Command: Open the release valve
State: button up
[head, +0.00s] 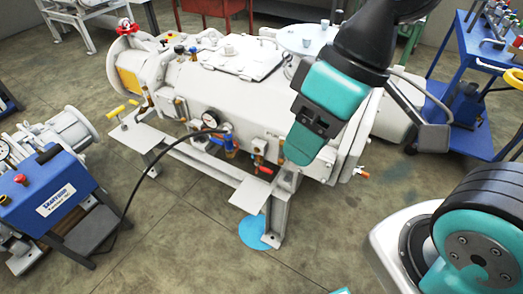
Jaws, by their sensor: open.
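The pale grey screw vacuum machine (225,100) stands in the middle of the head view. Several valves and handles are on it, and I cannot tell which is the release valve. A red handwheel (127,26) is at its upper left. A small red-handled valve (266,170) is on the front, right of a blue valve (231,148). An orange-ended fitting (361,172) sticks out at the lower right. My gripper (300,155) is open, pointing down in front of the machine's right part, apart from the red-handled valve. Its fingertips are not clearly shown.
A blue unit (48,195) stands at the left. A blue cart (462,75) is at the right. The floor (190,235) in front is mostly clear.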

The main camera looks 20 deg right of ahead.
aim_at(21, 179)
jog(key=u, duration=1.4)
jog(key=i, duration=2.1)
jog(key=z, duration=0.05)
